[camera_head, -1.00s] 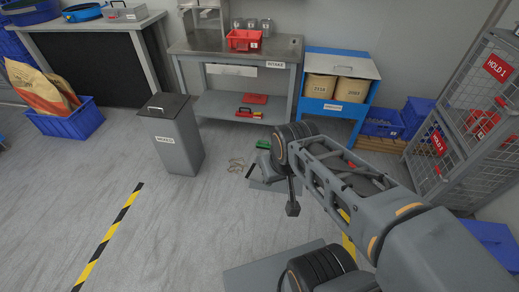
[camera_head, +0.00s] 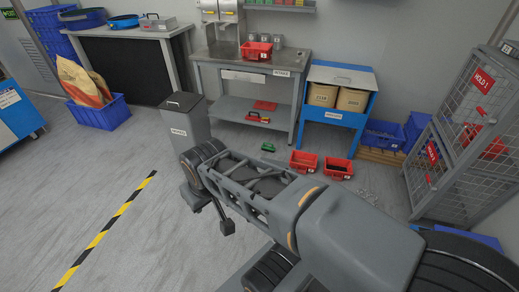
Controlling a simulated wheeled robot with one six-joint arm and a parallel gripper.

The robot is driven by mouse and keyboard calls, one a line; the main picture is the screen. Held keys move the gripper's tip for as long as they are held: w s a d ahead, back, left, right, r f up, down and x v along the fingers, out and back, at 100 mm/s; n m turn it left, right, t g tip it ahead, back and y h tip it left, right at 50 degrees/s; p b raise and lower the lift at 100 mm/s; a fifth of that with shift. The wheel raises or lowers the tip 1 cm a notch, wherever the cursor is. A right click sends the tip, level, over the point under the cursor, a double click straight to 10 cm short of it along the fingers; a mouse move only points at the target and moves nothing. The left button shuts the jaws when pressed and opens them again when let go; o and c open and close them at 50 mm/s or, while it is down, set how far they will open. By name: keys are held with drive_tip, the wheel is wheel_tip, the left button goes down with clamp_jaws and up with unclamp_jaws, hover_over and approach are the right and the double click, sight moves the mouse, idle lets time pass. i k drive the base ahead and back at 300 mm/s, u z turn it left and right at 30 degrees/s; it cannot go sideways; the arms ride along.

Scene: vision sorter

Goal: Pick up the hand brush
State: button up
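A small green object (camera_head: 268,147) lies on the floor in front of the steel workbench. It may be the hand brush, but it is too small to tell. A red, yellow and black item (camera_head: 257,118) lies on the bench's lower shelf, and its kind is also unclear. My arm reaches across the lower middle of the view. A dark block at the end of its thin link, which seems to be my gripper (camera_head: 228,229), hangs over the floor, well short of the green object. Its fingers cannot be made out.
A grey lidded bin (camera_head: 186,122) stands left of the workbench (camera_head: 240,103). Two red bins (camera_head: 303,162) (camera_head: 338,168) stand on the floor to the right of the green object. A wire cage (camera_head: 450,145) is at right. Floor at left, with a striped line (camera_head: 105,231), is clear.

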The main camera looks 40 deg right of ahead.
sight(271, 148)
drive_tip(key=z, duration=0.05)
drive_tip(key=i, duration=1.8)
drive_tip(key=z, duration=0.65)
drive_tip(key=i, duration=1.15)
drive_tip(key=z, duration=1.4)
drive_tip(key=i, duration=0.95)
drive_tip(key=z, duration=0.7)
